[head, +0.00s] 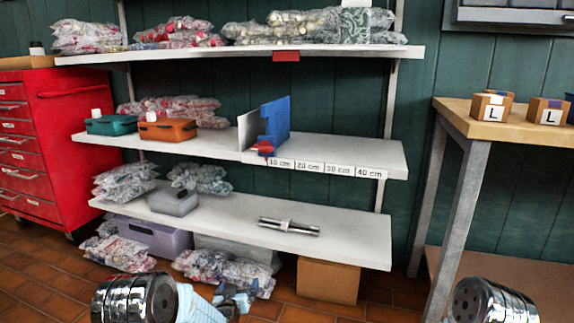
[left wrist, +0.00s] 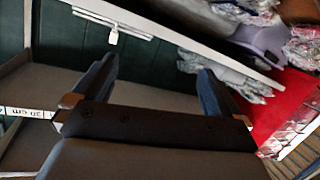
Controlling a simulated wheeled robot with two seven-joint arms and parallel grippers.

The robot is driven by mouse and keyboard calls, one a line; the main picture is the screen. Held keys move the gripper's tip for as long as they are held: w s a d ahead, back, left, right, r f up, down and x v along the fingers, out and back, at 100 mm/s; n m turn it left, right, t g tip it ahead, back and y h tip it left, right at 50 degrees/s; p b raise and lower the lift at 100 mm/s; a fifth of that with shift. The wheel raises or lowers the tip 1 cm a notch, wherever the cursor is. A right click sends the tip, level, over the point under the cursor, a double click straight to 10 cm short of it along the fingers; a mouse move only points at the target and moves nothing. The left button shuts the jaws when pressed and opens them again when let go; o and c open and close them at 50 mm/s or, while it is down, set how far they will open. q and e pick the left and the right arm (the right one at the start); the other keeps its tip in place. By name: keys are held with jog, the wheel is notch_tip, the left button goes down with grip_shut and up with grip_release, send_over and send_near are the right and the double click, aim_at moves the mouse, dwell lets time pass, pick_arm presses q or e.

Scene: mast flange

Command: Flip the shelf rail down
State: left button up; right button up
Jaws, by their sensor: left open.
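My left gripper (head: 236,300) is low in the head view, in front of the bottom shelf (head: 350,250). In the left wrist view its two dark fingers (left wrist: 155,82) are apart with nothing between them. The middle shelf (head: 350,152) carries a white strip with distance labels (head: 325,169) along its front edge. A blue upright block (head: 275,125) with a red piece (head: 262,148) at its foot and a pale plate (head: 248,131) stands at the strip's left end. I cannot make out a separate hinged rail. My right gripper is out of the picture.
A metal rod with a pale collar (head: 288,227) lies on the bottom shelf. A clear box (head: 173,203) and bags are left of it. Teal (head: 111,124) and orange (head: 168,129) cases sit on the middle shelf. A red cabinet (head: 80,120) and wooden table (head: 505,120) flank the shelves.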

pick_arm(q)
jog(key=s+f+g+h, duration=0.1)
jog(key=s+f+g, duration=0.4)
jog(key=s, duration=0.4)
jog(key=s+f+g, duration=0.2)
jog(key=s+f, duration=0.5)
jog(key=s, duration=0.3)
jog(key=s+f+g+h, duration=0.1)
jog(key=s+f+g, duration=0.4)
jog(key=s, duration=0.4)
jog(key=s+d+g+h+p, duration=0.1)
jog(key=s+d+g, duration=0.2)
jog(key=s, duration=1)
notch_tip(320, 180, up, 13)
jog(key=p, duration=1.3)
jog(key=shift+p, duration=0.4)
